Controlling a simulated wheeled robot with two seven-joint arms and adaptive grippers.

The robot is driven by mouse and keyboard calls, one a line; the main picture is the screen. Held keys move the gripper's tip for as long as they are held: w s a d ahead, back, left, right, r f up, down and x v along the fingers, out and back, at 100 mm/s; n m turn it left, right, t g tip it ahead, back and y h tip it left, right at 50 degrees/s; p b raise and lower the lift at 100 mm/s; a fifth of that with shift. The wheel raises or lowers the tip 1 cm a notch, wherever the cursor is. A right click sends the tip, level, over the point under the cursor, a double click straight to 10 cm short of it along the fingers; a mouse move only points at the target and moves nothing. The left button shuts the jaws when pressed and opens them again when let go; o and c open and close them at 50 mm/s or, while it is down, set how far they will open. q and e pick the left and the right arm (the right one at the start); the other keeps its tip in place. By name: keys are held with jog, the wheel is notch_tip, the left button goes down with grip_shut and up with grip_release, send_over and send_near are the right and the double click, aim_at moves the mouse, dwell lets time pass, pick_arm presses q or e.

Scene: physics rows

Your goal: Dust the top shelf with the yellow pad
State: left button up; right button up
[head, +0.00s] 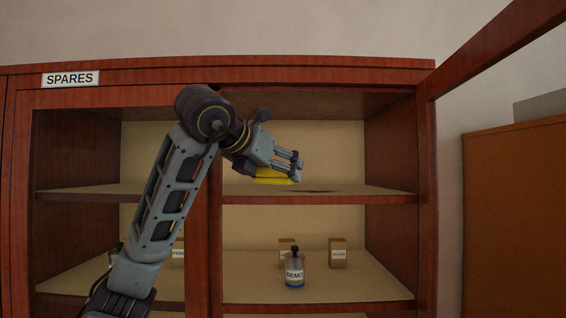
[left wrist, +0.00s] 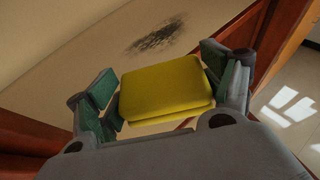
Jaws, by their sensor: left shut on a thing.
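My left gripper (head: 295,166) reaches into the right half of the cabinet, over the top shelf (head: 380,194). It is shut on the yellow pad (head: 272,177), which shows just above the shelf board. I cannot tell whether the pad touches the shelf. In the left wrist view the pad (left wrist: 165,88) sits between the green-lined fingers. A dark smudge of dust (left wrist: 157,38) lies on the shelf beyond the pad; it also shows in the head view (head: 318,191), right of the gripper. My right gripper is not in view.
The cabinet door (head: 500,45) stands open on the right. A centre post (head: 214,250) divides the cabinet. The lower shelf holds a DEMO jar (head: 295,272) and small boxes (head: 338,253). A SPARES label (head: 70,78) is on the top left. The top shelf looks otherwise bare.

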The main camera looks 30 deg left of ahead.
pick_arm(q)
jog(key=shift+d, duration=0.1)
jog(key=shift+w+a, duration=0.15)
jog(key=shift+a, duration=0.05)
dwell(0.4)
jog(key=shift+w+a+p, duration=0.1)
jog(key=shift+w+a, duration=0.35)
jog(key=shift+w, duration=0.35)
jog(key=shift+w+a+p, duration=0.1)
jog(key=shift+w+a, duration=0.35)
jog(key=shift+w, duration=0.35)
jog(key=shift+w+a+p, duration=0.1)
jog(key=shift+w+a, duration=0.35)
jog(key=shift+w, duration=0.35)
jog(key=p, duration=0.2)
send_over(292, 193)
jog(key=s+a, duration=0.1)
jog(key=a, duration=0.3)
jog(key=shift+s, duration=0.15)
jog(key=shift+f+b, duration=1.2)
jog(key=shift+f, duration=0.2)
jog(key=shift+f, duration=0.35)
jog(key=shift+d, duration=0.15)
